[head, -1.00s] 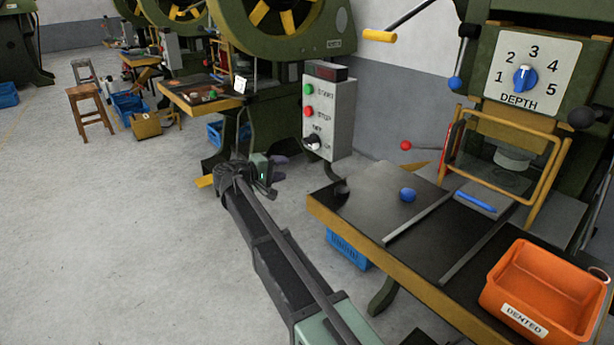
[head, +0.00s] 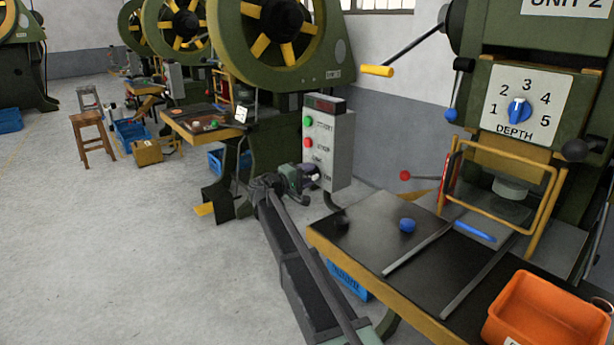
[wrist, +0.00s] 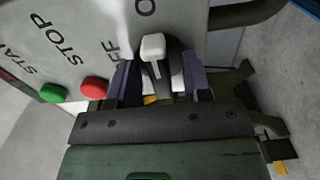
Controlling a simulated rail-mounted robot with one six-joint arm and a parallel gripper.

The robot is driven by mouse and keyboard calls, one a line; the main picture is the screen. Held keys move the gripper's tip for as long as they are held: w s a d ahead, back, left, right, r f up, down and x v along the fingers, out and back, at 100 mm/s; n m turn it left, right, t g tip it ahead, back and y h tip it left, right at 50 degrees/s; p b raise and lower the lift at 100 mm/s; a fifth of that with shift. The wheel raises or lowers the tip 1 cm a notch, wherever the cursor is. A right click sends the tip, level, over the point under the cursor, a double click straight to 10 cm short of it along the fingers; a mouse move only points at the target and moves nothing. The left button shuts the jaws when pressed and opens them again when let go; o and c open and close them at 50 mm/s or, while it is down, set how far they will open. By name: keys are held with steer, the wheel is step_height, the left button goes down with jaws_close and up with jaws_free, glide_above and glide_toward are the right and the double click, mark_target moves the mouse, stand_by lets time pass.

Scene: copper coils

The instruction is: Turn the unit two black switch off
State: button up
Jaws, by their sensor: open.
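The grey control box (head: 338,150) hangs beside the unit 2 press, with green and red buttons and lettering. Its black switch, a knob with a pale lever tip (wrist: 153,46), shows in the wrist view near the letters "FF" and "O". My gripper (wrist: 160,82) is open, with a purplish finger on either side of the knob. I cannot tell whether either finger touches it. In the head view my gripper (head: 308,178) is at the lower part of the box front and mostly hides the switch.
The press table (head: 375,235) at right carries a blue knob-like piece (head: 407,225), a blue bar (head: 475,231) and an orange bin (head: 545,310). A "UNIT 2" sign (head: 567,5) is above. A wooden stool (head: 93,140) stands left on open floor.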

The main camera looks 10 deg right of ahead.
steer(key=shift+c, duration=0.4)
jaws_close()
steer(key=shift+n, duration=0.3)
steer(key=n, duration=1.3)
steer(key=shift+n, duration=2.2)
